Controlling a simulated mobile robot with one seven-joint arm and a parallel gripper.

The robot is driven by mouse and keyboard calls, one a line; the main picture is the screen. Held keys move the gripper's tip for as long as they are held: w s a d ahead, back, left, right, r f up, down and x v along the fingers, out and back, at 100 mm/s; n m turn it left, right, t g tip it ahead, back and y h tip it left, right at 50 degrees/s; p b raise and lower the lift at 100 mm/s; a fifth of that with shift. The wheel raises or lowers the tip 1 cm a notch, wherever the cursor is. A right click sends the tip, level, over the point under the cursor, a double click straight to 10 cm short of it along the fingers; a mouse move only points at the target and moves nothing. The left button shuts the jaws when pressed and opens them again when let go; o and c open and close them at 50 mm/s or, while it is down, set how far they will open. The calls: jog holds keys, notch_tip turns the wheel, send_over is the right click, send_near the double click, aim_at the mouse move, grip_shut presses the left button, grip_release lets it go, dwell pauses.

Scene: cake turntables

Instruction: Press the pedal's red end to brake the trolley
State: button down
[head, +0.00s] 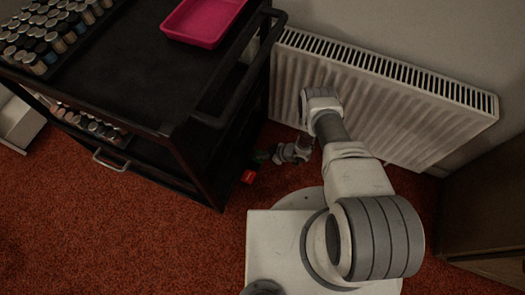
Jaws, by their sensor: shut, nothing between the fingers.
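The trolley (140,75) is a black cart with shelves and fills the upper left of the head view. The pedal's red end (249,176) shows as a small bright red patch low beside the trolley's right-hand corner, near the floor. The rest of the pedal is hard to make out in the dark. My gripper (262,157) is dark and small at the end of my arm, close above the red end, slightly to its right. It is shut and empty. I cannot tell whether it touches the pedal.
Many small jars (45,38) stand on the trolley's top, along with a pink tray (203,20). More jars sit on a lower shelf. A white radiator (410,115) on the wall stands close behind my arm. Red carpet (110,235) lies open at the front left.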

jog(key=shift+r, duration=0.2)
jog(key=shift+r+p, duration=0.45)
jog(key=shift+r, duration=0.2)
